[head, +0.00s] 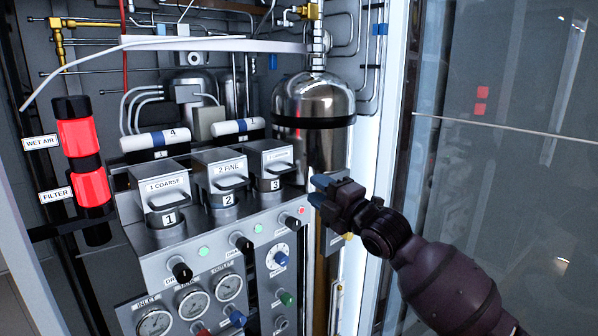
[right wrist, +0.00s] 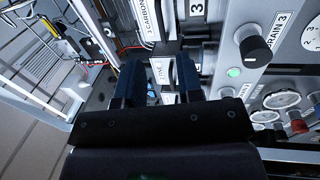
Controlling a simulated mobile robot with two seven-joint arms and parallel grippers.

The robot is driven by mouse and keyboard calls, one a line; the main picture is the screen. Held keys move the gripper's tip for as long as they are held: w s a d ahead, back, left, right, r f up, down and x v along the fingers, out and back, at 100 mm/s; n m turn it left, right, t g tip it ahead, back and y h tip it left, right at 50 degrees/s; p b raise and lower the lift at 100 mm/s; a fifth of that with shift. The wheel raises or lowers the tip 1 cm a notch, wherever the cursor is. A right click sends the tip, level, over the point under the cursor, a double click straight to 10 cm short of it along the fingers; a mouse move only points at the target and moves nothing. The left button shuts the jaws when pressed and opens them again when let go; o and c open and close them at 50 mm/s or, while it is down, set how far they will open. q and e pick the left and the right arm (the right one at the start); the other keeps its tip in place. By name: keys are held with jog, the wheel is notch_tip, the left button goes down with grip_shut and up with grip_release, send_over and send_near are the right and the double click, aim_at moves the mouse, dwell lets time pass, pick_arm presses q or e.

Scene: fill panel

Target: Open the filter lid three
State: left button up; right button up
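Filter lid three (head: 271,158) is the grey box-shaped lid at the right end of a row of three, above a tag marked 3 (head: 275,185). It looks shut, with a handle on its front. Its label, partly cut off, shows at the top of the right wrist view (right wrist: 149,18). My right gripper (head: 318,190) is right of lid three in the head view, apart from it. In the right wrist view its two blue fingers (right wrist: 160,80) stand apart with nothing gripped between them. My left gripper is not in view.
Lids 1 COARSE (head: 166,187) and 2 FINE (head: 220,170) stand left of lid three. Below are black knobs (head: 181,271), gauges (head: 193,304), green lights and a red light (head: 301,211). A steel tank (head: 313,100) stands behind; a glass door (head: 510,110) is at right.

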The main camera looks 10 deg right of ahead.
aim_at(287, 171)
jog(key=p+x, duration=0.1)
jog(key=x, duration=0.9)
jog(key=shift+w+a, duration=0.2)
jog(key=shift+f, duration=0.1)
grip_shut()
